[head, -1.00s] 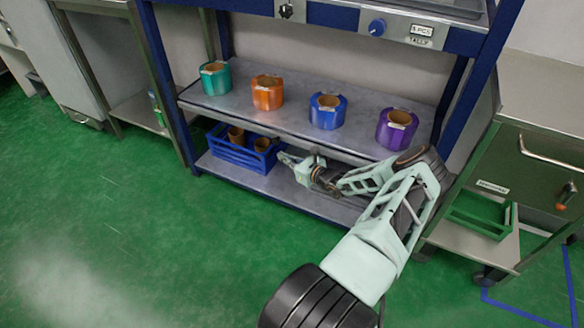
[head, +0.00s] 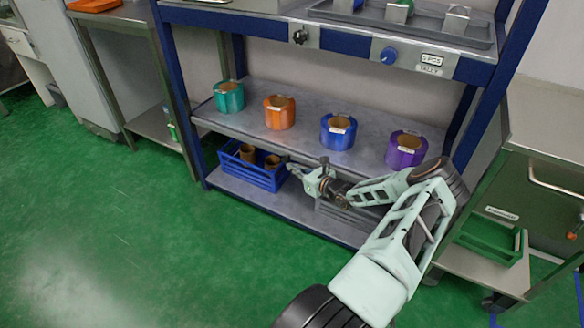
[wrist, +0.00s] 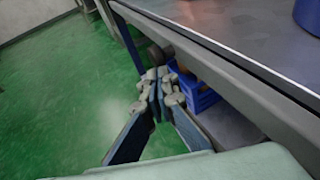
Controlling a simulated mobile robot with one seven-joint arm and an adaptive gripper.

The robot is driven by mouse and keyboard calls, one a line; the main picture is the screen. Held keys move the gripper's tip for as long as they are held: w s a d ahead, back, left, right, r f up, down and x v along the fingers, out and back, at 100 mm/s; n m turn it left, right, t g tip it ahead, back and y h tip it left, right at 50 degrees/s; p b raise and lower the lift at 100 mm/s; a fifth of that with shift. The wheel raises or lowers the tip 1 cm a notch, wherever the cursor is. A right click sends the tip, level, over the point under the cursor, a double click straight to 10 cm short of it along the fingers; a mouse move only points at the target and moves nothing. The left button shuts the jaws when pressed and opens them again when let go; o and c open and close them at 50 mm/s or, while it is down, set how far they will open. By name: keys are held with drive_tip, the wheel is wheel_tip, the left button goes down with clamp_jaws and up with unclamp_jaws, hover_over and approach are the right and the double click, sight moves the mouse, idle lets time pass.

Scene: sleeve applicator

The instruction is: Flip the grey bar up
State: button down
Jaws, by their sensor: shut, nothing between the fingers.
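I cannot make out a grey bar for certain in either view. My gripper (head: 291,167) is in front of the blue workbench's lower part, near its middle shelf's front edge and right of the blue crate. In the wrist view, my gripper's fingers (wrist: 158,92) are shut and empty, pointing along the bench front, with the green floor and the blue crate beyond. The workbench's upper level (head: 250,14) shows only in part at the top of the head view.
Teal (head: 229,97), orange (head: 279,112), blue (head: 338,132) and purple (head: 405,150) rolls stand on the middle shelf (head: 310,92). A blue crate (head: 262,178) with brown tubes sits on the lower shelf. A grey tray (head: 400,26) holds small parts on top. Floor at left is clear.

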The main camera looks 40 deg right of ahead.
wheel_tip(320, 180, up, 8)
drive_tip(key=p, duration=0.4)
drive_tip(key=shift+w+a+p, duration=0.15)
drive_tip(key=shift+w+p, duration=0.15)
drive_tip(key=shift+w, duration=0.15)
drive_tip(key=s+f, duration=0.1)
drive_tip(key=s, duration=1.1)
drive_tip(key=shift+s+d+f, duration=0.25)
drive_tip(key=shift+d+f, duration=0.05)
drive_tip(key=shift+f, duration=0.05)
